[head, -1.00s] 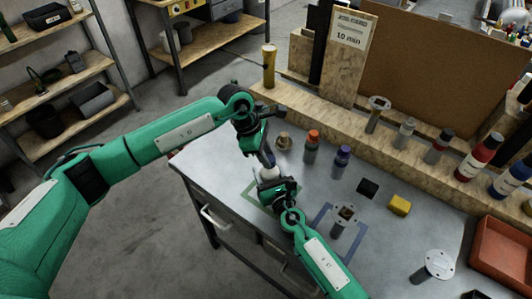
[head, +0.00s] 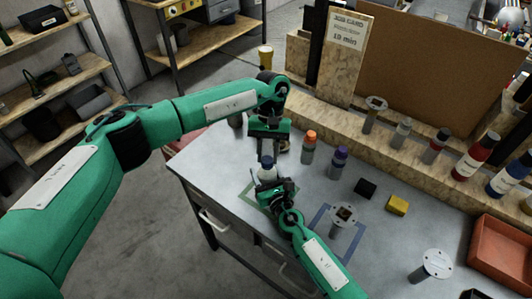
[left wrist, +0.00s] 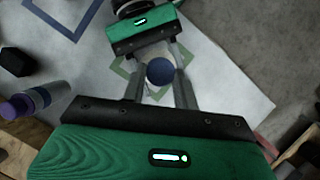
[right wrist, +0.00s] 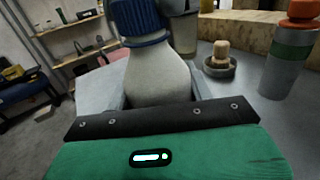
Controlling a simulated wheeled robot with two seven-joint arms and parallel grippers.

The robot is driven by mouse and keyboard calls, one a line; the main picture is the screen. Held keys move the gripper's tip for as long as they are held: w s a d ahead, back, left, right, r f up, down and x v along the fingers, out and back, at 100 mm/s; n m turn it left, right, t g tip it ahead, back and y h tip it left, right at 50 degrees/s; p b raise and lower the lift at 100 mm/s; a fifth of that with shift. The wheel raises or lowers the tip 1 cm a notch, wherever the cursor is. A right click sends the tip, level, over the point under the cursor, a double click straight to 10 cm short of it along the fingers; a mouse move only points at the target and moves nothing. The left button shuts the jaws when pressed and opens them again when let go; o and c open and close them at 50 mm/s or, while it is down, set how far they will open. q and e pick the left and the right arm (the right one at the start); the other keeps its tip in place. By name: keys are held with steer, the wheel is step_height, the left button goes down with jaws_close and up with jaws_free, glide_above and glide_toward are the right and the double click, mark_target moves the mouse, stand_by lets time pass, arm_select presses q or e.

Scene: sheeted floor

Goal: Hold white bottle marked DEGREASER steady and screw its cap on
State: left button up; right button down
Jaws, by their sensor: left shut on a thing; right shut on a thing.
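The white bottle (right wrist: 155,78) stands upright; no lettering on it is readable. My right gripper (head: 268,184) is shut around its body, with a finger on each side in the right wrist view. The dark blue cap (left wrist: 160,71) is at the bottle's top, and its ribbed side shows in the right wrist view (right wrist: 138,22). My left gripper (head: 267,158) points down from above, shut on the cap, its two fingers on either side of it in the left wrist view. The cap appears in line with the neck; how far it is threaded is hidden.
An orange-capped bottle (head: 309,147) and a purple-capped bottle (head: 337,162) stand close to the right. A black block (head: 366,188), a yellow block (head: 397,205) and a red bin (head: 503,249) lie farther right. Several bottles line the wooden ledge (head: 375,137) behind.

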arm_select(q)
steer(key=m, duration=0.1)
steer(key=m+y, duration=0.1)
steer(key=m, duration=0.1)
steer(key=shift+d+m+t, duration=0.2)
steer(key=shift+m+t, duration=0.1)
steer(key=m+y, duration=0.1)
steer(key=m, duration=0.1)
steer(key=m+t, duration=0.1)
steer(key=m, duration=0.1)
steer(key=shift+s+d+y, duration=0.1)
steer(key=shift+s+y, duration=0.05)
steer(key=shift+y, duration=0.25)
steer(key=o, duration=0.9)
steer(key=shift+o, duration=0.2)
steer(key=shift+r, duration=2.25)
steer(key=shift+c, duration=0.4)
